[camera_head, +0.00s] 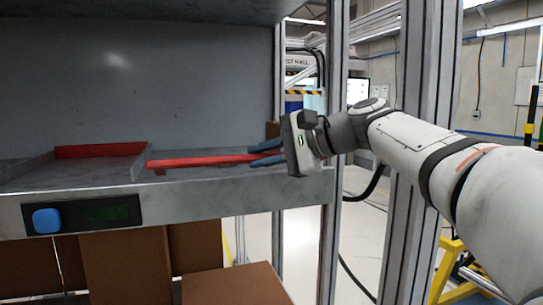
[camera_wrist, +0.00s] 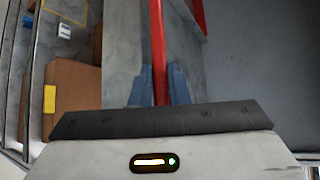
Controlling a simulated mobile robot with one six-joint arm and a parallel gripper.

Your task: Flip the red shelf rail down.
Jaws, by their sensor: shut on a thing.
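The red shelf rail (camera_head: 205,161) lies roughly level along the front of the grey metal shelf (camera_head: 240,188) in the head view. Its right end sits between the blue fingers of my gripper (camera_head: 265,152). In the wrist view the red rail (camera_wrist: 159,50) runs straight up from between the two blue fingers (camera_wrist: 159,88), which are shut on it. The fingers hide the gripped end.
Another red strip (camera_head: 100,150) lies farther back on the shelf. A blue button and dark display (camera_head: 108,211) are on the shelf's front face. Cardboard boxes (camera_head: 235,285) stand below. A metal upright (camera_head: 333,130) stands close beside my gripper.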

